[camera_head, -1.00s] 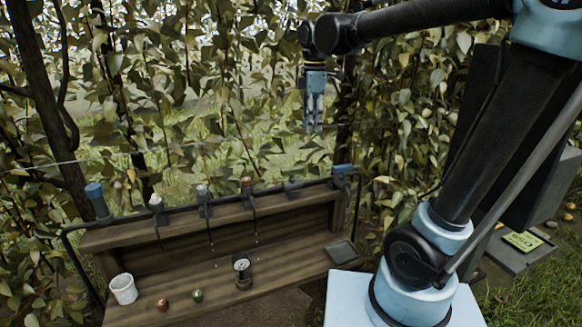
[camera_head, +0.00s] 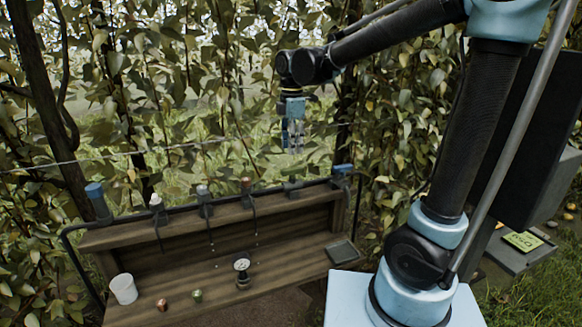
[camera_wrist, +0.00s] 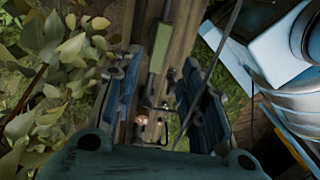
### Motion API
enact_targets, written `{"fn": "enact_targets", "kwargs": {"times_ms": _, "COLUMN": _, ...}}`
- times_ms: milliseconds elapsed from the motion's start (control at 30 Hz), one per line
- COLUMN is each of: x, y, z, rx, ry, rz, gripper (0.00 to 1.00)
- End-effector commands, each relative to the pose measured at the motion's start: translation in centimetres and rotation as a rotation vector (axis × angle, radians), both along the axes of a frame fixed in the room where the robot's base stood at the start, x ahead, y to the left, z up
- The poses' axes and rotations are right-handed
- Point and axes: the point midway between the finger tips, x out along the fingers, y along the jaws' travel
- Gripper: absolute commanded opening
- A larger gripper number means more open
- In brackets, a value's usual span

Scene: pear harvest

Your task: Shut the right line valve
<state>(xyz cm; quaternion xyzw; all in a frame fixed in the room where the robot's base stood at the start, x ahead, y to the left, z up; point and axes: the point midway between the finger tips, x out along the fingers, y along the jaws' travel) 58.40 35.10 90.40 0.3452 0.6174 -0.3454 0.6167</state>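A dark pipe (camera_head: 225,201) runs along the top of a wooden bench (camera_head: 270,253). Several fittings stand on it, with thin dark tubes hanging from some. A blue-topped fitting (camera_head: 342,169) is at the pipe's right end and another blue fitting (camera_head: 95,191) at its left end. Which part is the right line valve, and its setting, I cannot tell for sure. My gripper (camera_head: 293,148) hangs fingers down, in the picture above the right half of the pipe and apart from it. In the wrist view its two blue fingers (camera_wrist: 176,100) are spread, with nothing visibly held.
On the bench are a white cup (camera_head: 123,289), a small copper-coloured object (camera_head: 162,304), a small green object (camera_head: 197,295), a round gauge (camera_head: 242,265) and a dark square tray (camera_head: 343,252). Dense foliage (camera_head: 225,95) stands behind, with a thin wire across it.

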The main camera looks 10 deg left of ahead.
Motion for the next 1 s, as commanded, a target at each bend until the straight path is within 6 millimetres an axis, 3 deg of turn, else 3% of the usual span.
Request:
{"fn": "enact_targets", "kwargs": {"times_ms": 300, "x": 0.0, "y": 0.0, "z": -5.0, "rx": 0.000, "ry": 0.000, "rz": -0.001, "gripper": 0.38}}
{"fn": "enact_targets", "kwargs": {"times_ms": 500, "x": 0.0, "y": 0.0, "z": -7.3, "rx": 0.000, "ry": 0.000, "rz": -0.001, "gripper": 0.38}}
{"fn": "enact_targets", "kwargs": {"times_ms": 1000, "x": 0.0, "y": 0.0, "z": -8.4, "rx": 0.000, "ry": 0.000, "rz": -0.001, "gripper": 0.36}}
